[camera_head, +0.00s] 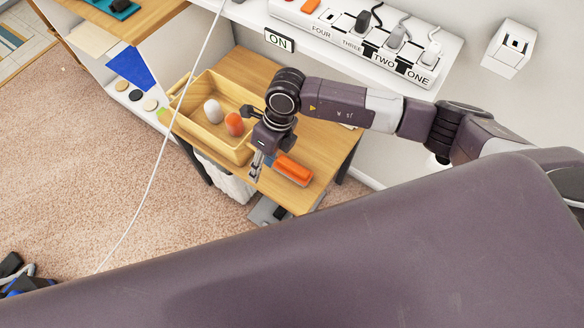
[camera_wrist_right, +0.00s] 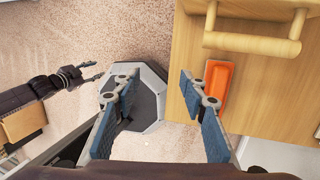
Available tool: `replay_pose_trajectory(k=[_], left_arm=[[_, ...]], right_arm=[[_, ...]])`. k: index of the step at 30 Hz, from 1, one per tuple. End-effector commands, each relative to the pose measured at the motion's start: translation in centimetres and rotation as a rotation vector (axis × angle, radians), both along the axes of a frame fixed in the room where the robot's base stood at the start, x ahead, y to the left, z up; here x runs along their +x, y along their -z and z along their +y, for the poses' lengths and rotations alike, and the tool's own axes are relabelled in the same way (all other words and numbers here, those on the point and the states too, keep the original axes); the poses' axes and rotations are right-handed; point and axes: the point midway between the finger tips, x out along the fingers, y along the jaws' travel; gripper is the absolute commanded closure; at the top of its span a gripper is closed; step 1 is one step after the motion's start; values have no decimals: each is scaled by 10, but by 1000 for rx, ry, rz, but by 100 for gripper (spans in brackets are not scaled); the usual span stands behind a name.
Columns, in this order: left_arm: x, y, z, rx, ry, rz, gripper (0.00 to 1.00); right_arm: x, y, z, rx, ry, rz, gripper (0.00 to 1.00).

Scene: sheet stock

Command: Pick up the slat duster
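The slat duster appears to be the orange piece (camera_head: 293,168) with a grey edge, lying flat on the small wooden table near its front edge. It also shows in the right wrist view (camera_wrist_right: 217,86), partly covered by a finger. My right gripper (camera_head: 257,165) points down beside it, just to its left in the head view. In the right wrist view the right gripper (camera_wrist_right: 160,80) has its fingers wide apart with nothing between them. My left gripper (camera_wrist_right: 93,72) shows small at the left of that view, its fingers looking apart and empty. It is not seen in the head view.
A wooden tray (camera_head: 241,155) with a white egg (camera_head: 213,111) and an orange egg (camera_head: 234,124) stands left of the duster on the table (camera_head: 320,150). A shelf with a power strip (camera_head: 365,45) is behind. A white cord (camera_head: 165,140) crosses the head view.

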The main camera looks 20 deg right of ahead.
Motion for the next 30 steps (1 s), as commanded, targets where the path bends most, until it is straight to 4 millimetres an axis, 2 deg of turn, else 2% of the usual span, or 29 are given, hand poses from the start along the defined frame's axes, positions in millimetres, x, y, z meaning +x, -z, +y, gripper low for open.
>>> replay_pose_trajectory(k=[1, 3, 6, 17, 24, 30], left_arm=[[0, 0, 0, 0, 0, 0, 60], [0, 0, 0, 0, 0, 0, 60], [0, -1, 0, 0, 0, 0, 60], [0, -10, 0, 0, 0, 0, 60], [0, -16, 0, 0, 1, 0, 60], [0, -16, 0, 0, 1, -1, 60]], right_arm=[[11, 2, -27, -98, -6, -25, 61], [20, 4, -56, -200, -10, -44, 61], [27, 5, -78, -278, -7, -58, 61], [25, 40, -87, -294, -6, -56, 61], [23, 75, -90, -291, -7, -57, 61], [24, 82, -90, -289, -8, -60, 61]])
